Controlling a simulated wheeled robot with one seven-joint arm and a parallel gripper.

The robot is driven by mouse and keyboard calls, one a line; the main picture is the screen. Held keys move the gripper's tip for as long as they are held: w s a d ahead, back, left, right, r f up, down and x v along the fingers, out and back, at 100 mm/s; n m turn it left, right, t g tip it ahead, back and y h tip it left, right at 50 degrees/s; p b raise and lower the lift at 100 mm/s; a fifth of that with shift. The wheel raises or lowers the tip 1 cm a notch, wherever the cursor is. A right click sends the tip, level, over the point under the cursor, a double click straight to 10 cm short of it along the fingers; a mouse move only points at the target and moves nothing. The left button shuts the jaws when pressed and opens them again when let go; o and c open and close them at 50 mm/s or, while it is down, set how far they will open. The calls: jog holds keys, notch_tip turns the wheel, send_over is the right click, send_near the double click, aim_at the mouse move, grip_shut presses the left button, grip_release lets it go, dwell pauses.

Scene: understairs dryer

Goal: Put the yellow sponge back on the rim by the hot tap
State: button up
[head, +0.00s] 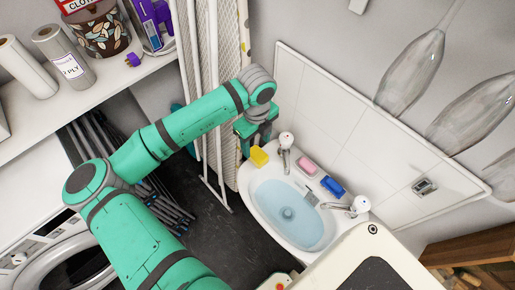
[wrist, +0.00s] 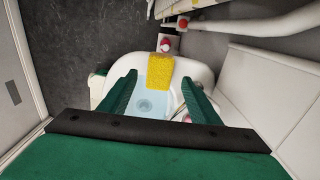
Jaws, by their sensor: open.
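The yellow sponge (head: 259,157) is at the left end of the white basin (head: 323,251) in the head view, beside the left tap (head: 286,141). My gripper (head: 256,137) is just above it, pointing down. In the wrist view, the sponge (wrist: 159,72) is between the two open green fingers (wrist: 160,84), with a gap on each side. It overlaps the far rim of the basin (wrist: 198,72). I cannot tell whether it fully rests on the rim. A second tap (head: 358,206) stands at the right. I cannot make out which tap is marked hot.
A pink soap (head: 307,165) and a blue block (head: 333,186) lie on the back rim between the taps. The tiled wall (head: 340,122) is close behind. White poles and an ironing board (head: 229,90) stand left of the basin. A shelf (head: 100,88) is at upper left.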

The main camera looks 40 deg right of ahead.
aim_at(257, 152)
notch_tip(257, 152, up, 6)
jog(key=shift+s, duration=0.15)
dwell(0.5)
jog(key=shift+d, duration=0.1)
